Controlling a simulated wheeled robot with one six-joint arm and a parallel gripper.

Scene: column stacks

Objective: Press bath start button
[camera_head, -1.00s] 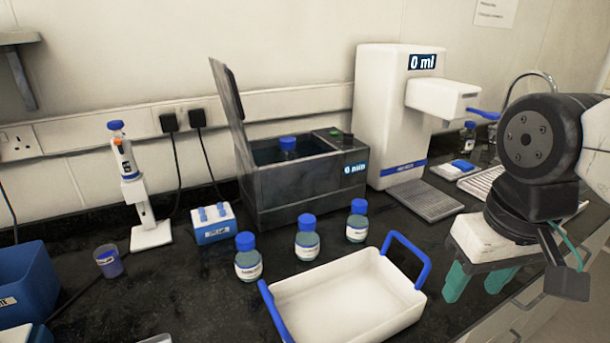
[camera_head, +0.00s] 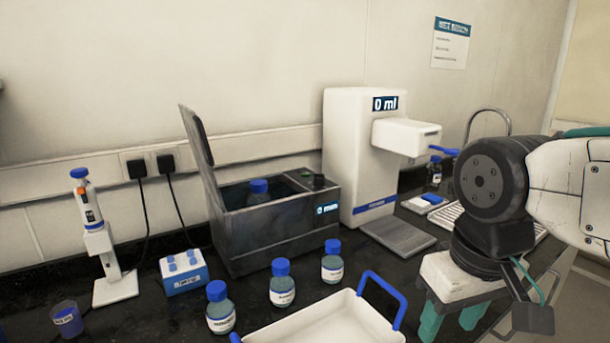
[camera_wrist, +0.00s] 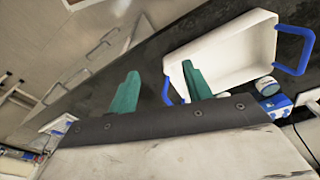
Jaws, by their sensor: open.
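The bath is a dark grey box (camera_head: 275,236) with its lid (camera_head: 196,135) raised at the left. A blue-capped bottle (camera_head: 259,189) stands inside it. Its right top panel carries a green button (camera_head: 306,174) and a second, dark knob-like part (camera_head: 319,180). A small display (camera_head: 326,209) on the front appears to read 0 min. My gripper (camera_head: 447,318) is at the lower right, apart from the bath, with teal fingers pointing down. In the wrist view my gripper (camera_wrist: 160,88) is open and empty, with the white tray beyond its fingers.
The white tray (camera_head: 330,322) with blue handles lies in front of the bath. Blue-capped bottles (camera_head: 282,285) stand between them. A white dispenser (camera_head: 350,150) reading 0 ml stands right of the bath. A pipette stand (camera_head: 115,288) and blue-white rack (camera_head: 184,272) are at the left.

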